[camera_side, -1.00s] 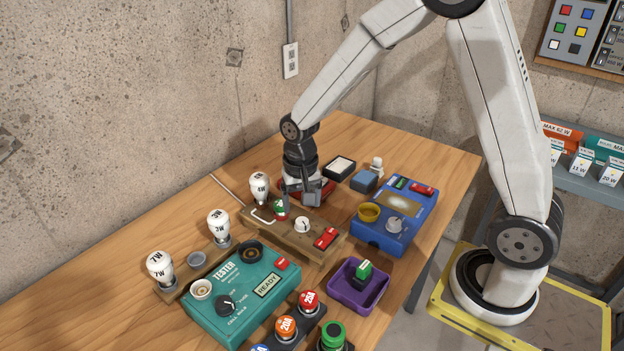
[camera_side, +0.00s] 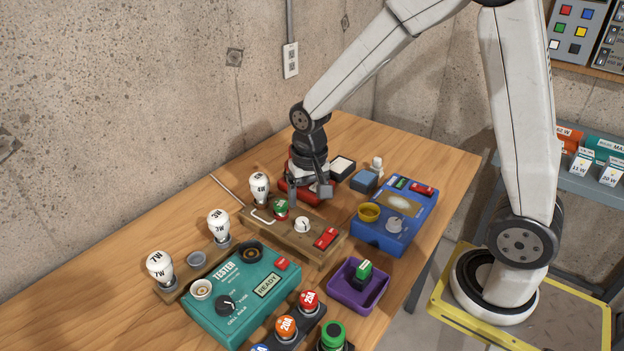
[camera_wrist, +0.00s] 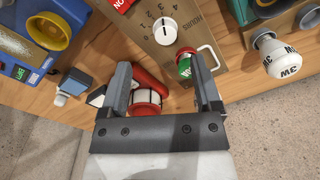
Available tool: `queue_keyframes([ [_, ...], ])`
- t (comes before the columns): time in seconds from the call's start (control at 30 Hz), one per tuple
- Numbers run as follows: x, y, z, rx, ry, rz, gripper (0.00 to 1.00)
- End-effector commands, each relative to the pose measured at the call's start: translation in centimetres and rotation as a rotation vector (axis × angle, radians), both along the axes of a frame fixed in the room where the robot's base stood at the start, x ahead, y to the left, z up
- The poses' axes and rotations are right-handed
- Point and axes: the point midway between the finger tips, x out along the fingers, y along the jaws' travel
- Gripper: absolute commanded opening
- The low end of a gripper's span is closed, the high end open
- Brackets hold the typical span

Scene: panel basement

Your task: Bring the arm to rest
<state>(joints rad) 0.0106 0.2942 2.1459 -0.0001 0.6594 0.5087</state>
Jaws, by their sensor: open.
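My gripper (camera_side: 309,198) is open and empty, pointing down above the back edge of the wooden timer box (camera_side: 275,232). In the wrist view my gripper (camera_wrist: 160,75) has its fingers apart, with a red device with a white face (camera_wrist: 146,98) showing between and beyond them. The timer box (camera_wrist: 150,38) also shows there, with a white dial (camera_wrist: 164,30), a green-capped piece (camera_wrist: 185,63) close to one finger, and a metal handle. Whether the fingers touch anything is not clear; they look apart from the box.
A teal tester (camera_side: 232,315) and labelled bulbs (camera_side: 218,225) stand to the left. A blue device (camera_side: 408,207) and a purple tray (camera_side: 345,293) with a green-topped piece are to the right. Bare wood lies along the back right.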

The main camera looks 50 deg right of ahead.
Motion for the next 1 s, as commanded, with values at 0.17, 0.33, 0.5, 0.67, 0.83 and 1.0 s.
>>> queue_keyframes([
  [0.17,-3.0,0.2,0.3,-0.013,-0.064,0.171,0.81],
  [0.33,-6.0,0.3,0.2,-0.037,-0.128,0.346,0.81],
  [0.5,-8.1,0.4,0.0,-0.061,-0.170,0.470,0.81],
  [0.67,-8.9,0.4,-0.1,-0.070,-0.185,0.515,0.81],
  [0.83,-8.9,0.4,-0.1,-0.071,-0.186,0.519,0.81],
  [1.0,-8.9,0.4,-0.1,-0.070,-0.185,0.517,0.81],
])
